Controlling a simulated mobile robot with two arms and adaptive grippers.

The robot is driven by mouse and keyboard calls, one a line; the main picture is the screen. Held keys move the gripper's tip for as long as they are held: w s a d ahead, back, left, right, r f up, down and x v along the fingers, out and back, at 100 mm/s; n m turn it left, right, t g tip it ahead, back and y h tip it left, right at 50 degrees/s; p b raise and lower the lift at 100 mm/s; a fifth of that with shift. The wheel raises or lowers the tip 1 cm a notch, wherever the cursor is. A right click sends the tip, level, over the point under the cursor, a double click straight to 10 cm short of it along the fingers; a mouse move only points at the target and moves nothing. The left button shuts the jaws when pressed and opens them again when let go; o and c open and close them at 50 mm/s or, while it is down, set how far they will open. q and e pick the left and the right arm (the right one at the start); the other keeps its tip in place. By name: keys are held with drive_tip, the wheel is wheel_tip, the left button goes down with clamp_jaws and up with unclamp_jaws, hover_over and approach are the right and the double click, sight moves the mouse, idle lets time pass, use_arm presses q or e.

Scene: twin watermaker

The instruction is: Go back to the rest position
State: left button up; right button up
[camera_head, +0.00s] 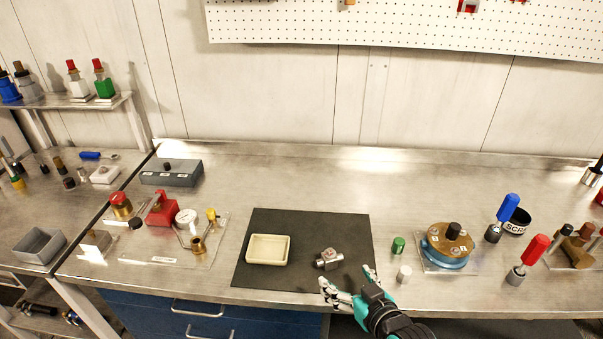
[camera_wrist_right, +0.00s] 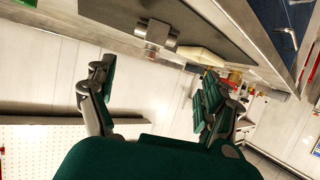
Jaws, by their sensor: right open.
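My right gripper (camera_head: 350,288) is at the front edge of the bench, by the lower right corner of the black mat (camera_head: 300,222). Its fingers are apart with nothing between them; they also show spread in the right wrist view (camera_wrist_right: 155,95). A metal fitting (camera_head: 328,259) lies on the mat just beyond the fingers, apart from them. It also shows in the right wrist view (camera_wrist_right: 158,38). My left gripper is in neither view.
A cream tray (camera_head: 268,262) sits on the mat's left part. A green cap (camera_head: 398,244) and a white cap (camera_head: 404,273) stand right of the mat, near a blue round device (camera_head: 448,258). Red parts (camera_head: 162,210) stand at left. The bench behind the mat is clear.

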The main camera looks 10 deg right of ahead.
drive_tip(key=s+d+f+g+h, duration=0.1)
drive_tip(key=s+f+g, duration=0.3)
drive_tip(key=s, duration=0.7)
drive_tip(key=s+d+f+g+h, duration=0.1)
drive_tip(key=s+f+g, duration=0.2)
drive_tip(key=s+g, duration=0.55)
drive_tip(key=s+f+t+b, duration=0.1)
drive_tip(key=s+f, duration=0.1)
drive_tip(key=f, duration=1.2)
drive_tip(key=s+f+b, duration=0.1)
drive_tip(key=s+f, duration=0.1)
drive_tip(key=f, duration=1.2)
drive_tip(key=s+d+f+b, duration=0.1)
drive_tip(key=s+d+f, duration=0.1)
drive_tip(key=s+f, duration=1.4)
drive_tip(key=shift+s+d+f+g+h, duration=0.25)
drive_tip(key=shift+f+g, duration=0.2)
drive_tip(key=shift+f, duration=0.25)
